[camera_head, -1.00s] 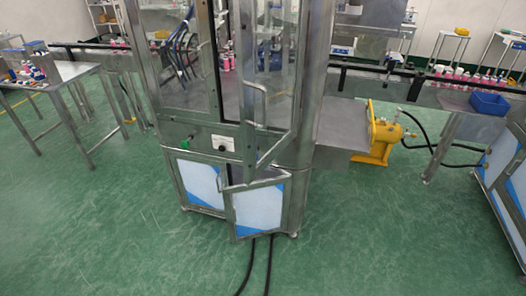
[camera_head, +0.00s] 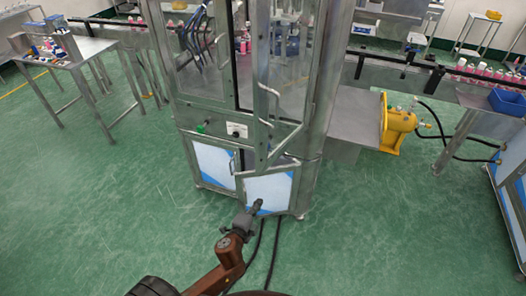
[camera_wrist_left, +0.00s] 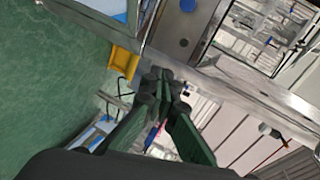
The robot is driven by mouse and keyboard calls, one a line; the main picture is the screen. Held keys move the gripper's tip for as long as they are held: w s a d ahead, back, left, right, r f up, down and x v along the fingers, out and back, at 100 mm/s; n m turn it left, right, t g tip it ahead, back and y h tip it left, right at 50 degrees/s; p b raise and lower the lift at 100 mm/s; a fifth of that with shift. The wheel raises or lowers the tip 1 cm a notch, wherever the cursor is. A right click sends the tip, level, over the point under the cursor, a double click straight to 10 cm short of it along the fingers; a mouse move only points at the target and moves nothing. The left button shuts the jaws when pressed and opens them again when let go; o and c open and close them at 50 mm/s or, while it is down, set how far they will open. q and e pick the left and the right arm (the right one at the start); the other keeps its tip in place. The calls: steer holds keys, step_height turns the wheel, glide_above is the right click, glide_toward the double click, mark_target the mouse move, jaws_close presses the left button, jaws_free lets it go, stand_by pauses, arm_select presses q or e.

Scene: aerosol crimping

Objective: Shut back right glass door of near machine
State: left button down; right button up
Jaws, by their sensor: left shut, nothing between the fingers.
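The near machine (camera_head: 225,118) is a tall steel cabinet with glass panels above and white-blue lower panels. On the side facing me, its right glass door (camera_head: 290,72) stands ajar, swung out toward me, with a long bar handle (camera_head: 268,103) on its free edge. My left gripper (camera_head: 256,206) is shut and empty, low in front of the lower right panel in the picture, apart from the door. The left wrist view shows its fingertips together (camera_wrist_left: 163,75), with a steel frame of the machine beyond. My right gripper is not in view.
A steel table with bottles (camera_head: 85,48) stands at left. At right are a steel shelf (camera_head: 352,112), a yellow pump (camera_head: 398,125) with hoses, and a blue bin (camera_head: 507,102). The green floor at left is clear.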

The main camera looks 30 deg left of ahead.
mark_target(264, 156)
arm_select(q)
step_height(264, 156, up, 19)
steer(key=s+d+m+t+p, duration=0.1)
steer(key=d+m+t+p, duration=0.1)
steer(key=d+t, duration=0.1)
steer(key=w+a, duration=0.2)
steer(key=w, duration=0.1)
steer(key=w+a, duration=0.1)
steer(key=w, duration=0.2)
steer(key=w+a, duration=0.2)
steer(key=w, duration=0.1)
steer(key=shift+w+a+r+p, duration=0.15)
steer(key=shift+w+a+p, duration=0.2)
steer(key=shift+w+p, duration=0.05)
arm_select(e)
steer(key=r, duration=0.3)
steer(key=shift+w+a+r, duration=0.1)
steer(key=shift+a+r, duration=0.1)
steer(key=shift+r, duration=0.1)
arm_select(q)
steer(key=shift+a, duration=0.1)
